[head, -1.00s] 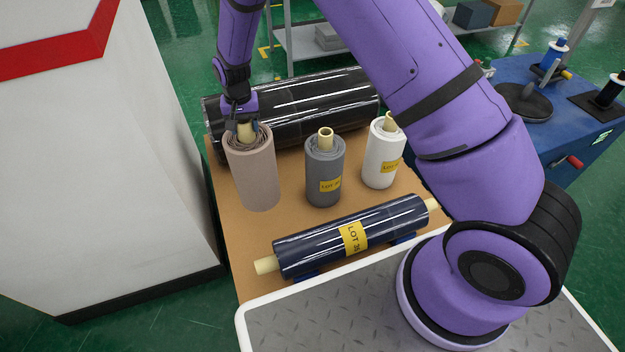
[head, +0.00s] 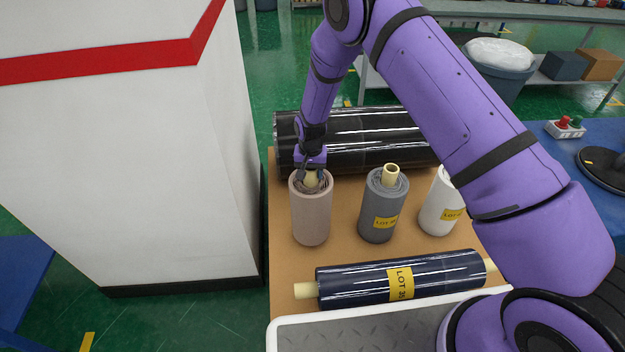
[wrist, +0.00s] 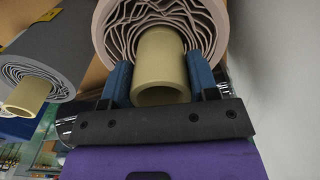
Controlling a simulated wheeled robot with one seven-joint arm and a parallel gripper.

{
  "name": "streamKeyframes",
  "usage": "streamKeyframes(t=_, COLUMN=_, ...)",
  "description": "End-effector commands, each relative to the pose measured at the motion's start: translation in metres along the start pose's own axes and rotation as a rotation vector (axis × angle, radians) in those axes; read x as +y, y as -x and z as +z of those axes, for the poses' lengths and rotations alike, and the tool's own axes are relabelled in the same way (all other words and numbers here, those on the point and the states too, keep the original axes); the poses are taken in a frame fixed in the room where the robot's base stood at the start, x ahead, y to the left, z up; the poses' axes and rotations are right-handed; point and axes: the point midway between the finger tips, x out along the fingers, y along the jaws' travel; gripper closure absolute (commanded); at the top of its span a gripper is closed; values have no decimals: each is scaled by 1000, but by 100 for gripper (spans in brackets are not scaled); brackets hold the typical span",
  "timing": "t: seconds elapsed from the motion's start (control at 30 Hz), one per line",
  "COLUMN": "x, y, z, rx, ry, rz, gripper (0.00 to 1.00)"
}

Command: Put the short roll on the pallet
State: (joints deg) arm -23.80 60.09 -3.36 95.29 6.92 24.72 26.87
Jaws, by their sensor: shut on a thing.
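A beige wrapped roll (head: 311,215) stands upright on the brown board (head: 290,265), with a pale core at its top. My gripper (head: 311,178) is above it, pointing down. In the wrist view my gripper's blue fingers (wrist: 160,80) are shut on the pale core (wrist: 160,65), one on each side. A grey roll (head: 381,212) with a yellow label stands upright to its right, then a white roll (head: 438,208), partly hidden by my arm. I cannot tell whether the beige roll's base touches the board. I cannot make out a pallet for certain.
A dark blue roll (head: 360,283) lies across the front of the board, and a large black roll (head: 380,140) lies behind. A tall white cabinet (head: 130,160) stands close on the left. A blue surface (head: 20,285) shows at the far left, with green floor between.

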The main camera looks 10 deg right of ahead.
Motion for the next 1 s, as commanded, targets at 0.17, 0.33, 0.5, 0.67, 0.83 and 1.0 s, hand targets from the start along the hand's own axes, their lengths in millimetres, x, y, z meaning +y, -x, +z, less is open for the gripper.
streamKeyframes(t=0.17, x=0, y=-23, z=0, rx=-2, ry=0, rz=1, gripper=100)
streamKeyframes(t=0.33, x=0, y=-32, z=0, rx=1, ry=0, rz=-1, gripper=100)
streamKeyframes(t=0.5, x=0, y=-32, z=0, rx=0, ry=0, rz=0, gripper=100)
streamKeyframes(t=0.67, x=0, y=-35, z=0, rx=-1, ry=0, rz=0, gripper=44)
streamKeyframes(t=0.83, x=0, y=-35, z=0, rx=-1, ry=0, rz=0, gripper=20)
streamKeyframes(t=1.0, x=0, y=-34, z=0, rx=-1, ry=0, rz=0, gripper=20)
